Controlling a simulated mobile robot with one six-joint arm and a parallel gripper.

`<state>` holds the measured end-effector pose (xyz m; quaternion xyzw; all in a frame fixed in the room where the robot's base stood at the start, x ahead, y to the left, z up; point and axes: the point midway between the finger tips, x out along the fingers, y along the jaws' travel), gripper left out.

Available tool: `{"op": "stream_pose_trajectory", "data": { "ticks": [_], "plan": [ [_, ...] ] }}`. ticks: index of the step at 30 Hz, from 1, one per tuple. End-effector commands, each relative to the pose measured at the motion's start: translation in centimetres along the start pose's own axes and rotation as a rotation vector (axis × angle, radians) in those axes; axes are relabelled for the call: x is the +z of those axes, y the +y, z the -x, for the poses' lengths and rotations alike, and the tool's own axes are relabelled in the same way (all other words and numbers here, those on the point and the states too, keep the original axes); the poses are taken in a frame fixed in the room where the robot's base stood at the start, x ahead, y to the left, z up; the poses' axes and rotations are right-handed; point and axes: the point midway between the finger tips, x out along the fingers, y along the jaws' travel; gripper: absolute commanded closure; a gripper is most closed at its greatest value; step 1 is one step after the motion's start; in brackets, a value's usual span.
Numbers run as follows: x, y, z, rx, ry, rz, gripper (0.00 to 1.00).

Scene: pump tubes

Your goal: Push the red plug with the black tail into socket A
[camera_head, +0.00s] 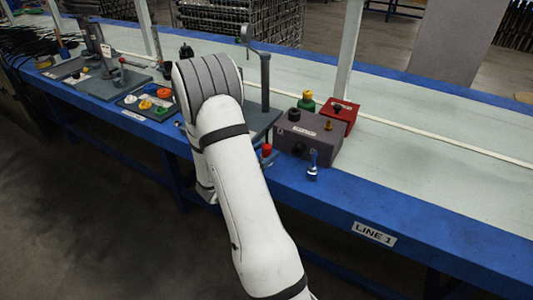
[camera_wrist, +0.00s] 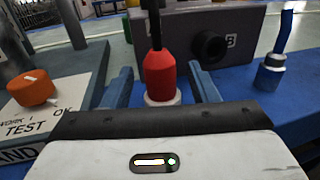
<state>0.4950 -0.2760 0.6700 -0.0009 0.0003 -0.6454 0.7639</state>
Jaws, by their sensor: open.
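The red plug (camera_wrist: 160,75) with its black tail pointing up stands upright in a pale round holder (camera_wrist: 163,98) in the wrist view. My gripper (camera_wrist: 163,87) is open, with one blue-grey finger on each side of the plug and a gap to each. In the head view the red plug (camera_head: 266,150) shows just right of my arm, which hides most of my gripper. Behind the plug is the grey socket box (camera_head: 320,145). A black round socket (camera_wrist: 211,45) marked B shows on its front. Socket A cannot be made out; the plug and tail cover part of the box front.
A plug with a blue tail (camera_wrist: 270,72) stands right of the red one. At left is a test board (camera_wrist: 60,125) with an orange knob (camera_wrist: 31,88). A red box (camera_head: 341,112) stands behind the socket box. The blue bench edge (camera_head: 430,235) is clear to the right.

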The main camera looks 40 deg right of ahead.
Motion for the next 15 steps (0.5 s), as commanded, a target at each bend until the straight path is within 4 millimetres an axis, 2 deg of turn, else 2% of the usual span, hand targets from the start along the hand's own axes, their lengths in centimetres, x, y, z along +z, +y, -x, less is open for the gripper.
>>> {"op": "stream_pose_trajectory", "data": {
  "ticks": [3, 6, 14, 15],
  "plan": [
    [-0.1, -0.1, -1.9, -0.003, 0.000, -0.004, 0.46],
    [0.0, -0.1, -2.8, -0.002, 0.000, -0.002, 0.46],
    [0.1, 0.0, -3.1, 0.000, 0.000, -0.001, 0.46],
    [0.1, 0.0, -3.1, 0.000, 0.000, -0.001, 0.49]
  ]
}}
